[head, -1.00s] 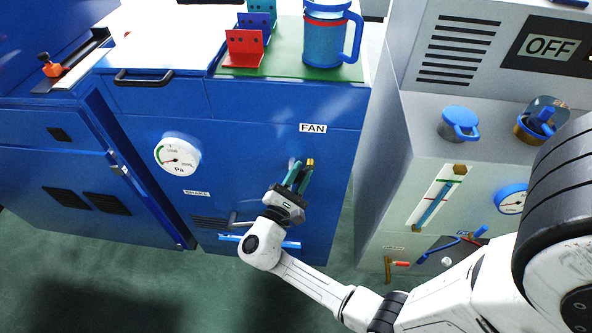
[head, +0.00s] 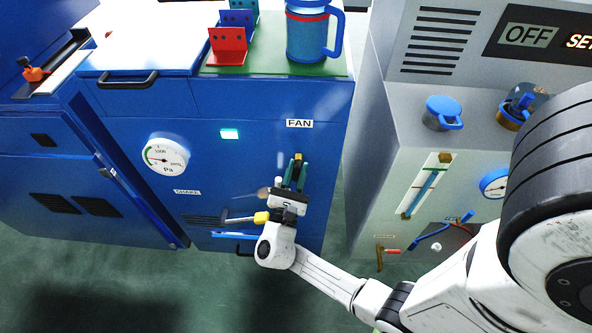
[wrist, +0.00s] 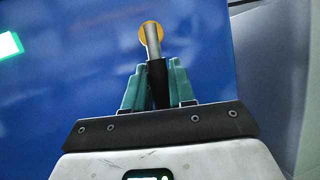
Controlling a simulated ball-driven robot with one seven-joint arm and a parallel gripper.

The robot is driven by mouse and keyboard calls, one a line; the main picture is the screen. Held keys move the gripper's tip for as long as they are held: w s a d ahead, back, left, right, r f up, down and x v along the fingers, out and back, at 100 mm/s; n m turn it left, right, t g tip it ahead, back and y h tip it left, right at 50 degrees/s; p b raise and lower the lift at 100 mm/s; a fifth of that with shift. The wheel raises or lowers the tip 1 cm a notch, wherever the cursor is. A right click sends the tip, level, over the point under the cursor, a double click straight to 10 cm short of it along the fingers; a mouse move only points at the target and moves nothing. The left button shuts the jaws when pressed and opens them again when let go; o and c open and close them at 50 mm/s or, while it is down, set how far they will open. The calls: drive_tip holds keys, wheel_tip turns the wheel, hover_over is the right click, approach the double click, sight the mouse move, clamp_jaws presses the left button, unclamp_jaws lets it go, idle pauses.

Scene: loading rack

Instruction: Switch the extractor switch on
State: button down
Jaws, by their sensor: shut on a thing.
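The extractor switch (head: 298,158) is a small lever below the FAN label (head: 299,123) on the blue cabinet front. In the wrist view the lever (wrist: 153,42) shows a brass-coloured base, a metal shaft and a black grip. My gripper (head: 295,178) is at the lever, with its teal fingers on either side of it. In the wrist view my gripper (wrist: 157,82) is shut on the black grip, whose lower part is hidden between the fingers. A green lamp (head: 229,134) glows left of the FAN label and also shows at the wrist view's left edge (wrist: 9,46).
A pressure gauge (head: 165,156) and a SHAKE label (head: 187,192) are to the left. A dark lever with a yellow part (head: 262,217) is close below my gripper. A grey machine (head: 405,135) stands to the right. A blue mug (head: 308,35) stands on the green top.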

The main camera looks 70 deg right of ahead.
drive_tip(key=c, duration=1)
unclamp_jaws()
drive_tip(key=shift+c, duration=0.2)
drive_tip(key=shift+a, duration=0.1)
drive_tip(key=b+v, duration=0.3)
drive_tip(key=v, duration=0.7)
drive_tip(key=shift+a+f, duration=0.2)
drive_tip(key=shift+a, duration=0.1)
